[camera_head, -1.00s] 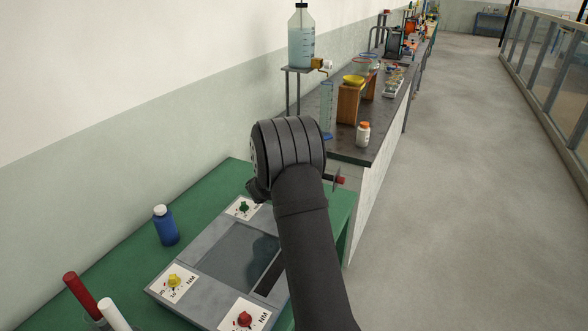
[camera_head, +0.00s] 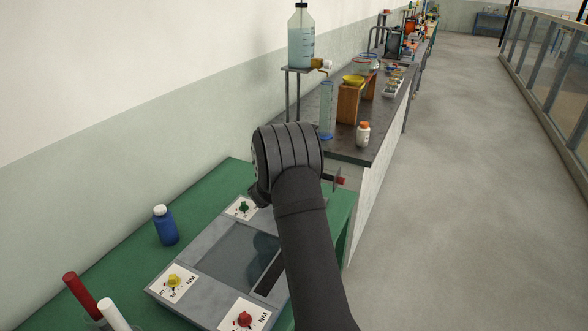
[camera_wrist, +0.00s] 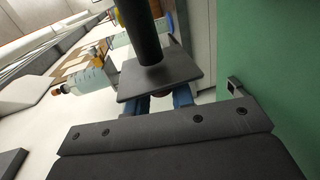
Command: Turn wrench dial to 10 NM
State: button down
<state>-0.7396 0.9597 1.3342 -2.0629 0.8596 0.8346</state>
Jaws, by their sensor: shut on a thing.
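A grey panel (camera_head: 220,312) lies on the green table. White cards marked NM carry a yellow dial (camera_head: 173,282) and a red dial (camera_head: 244,320). A green dial (camera_head: 243,208) sits on a card at the far side, partly behind my arm. "20" and "10" show by the yellow dial; exact settings are too small to read. My arm hides the panel's right side. In the wrist view, blue parts of my gripper (camera_wrist: 160,99) show behind a dark flat plate (camera_wrist: 160,76). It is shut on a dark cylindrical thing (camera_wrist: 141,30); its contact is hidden.
A blue bottle (camera_head: 165,226) stands on the green table (camera_head: 112,255) left of the panel. Red and white rods (camera_head: 82,298) stand at lower left. A dark-topped bench (camera_head: 352,153) beyond holds a large bottle (camera_head: 301,37) on a stand and an orange-capped jar (camera_head: 363,135).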

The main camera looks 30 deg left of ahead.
jog(key=shift+t, duration=0.9)
jog(key=c, duration=1.3)
grip_release()
jog(key=shift+s, duration=0.1)
jog(key=s, duration=1.7)
jog(key=shift+s, duration=0.2)
jog(key=shift+o, duration=0.3)
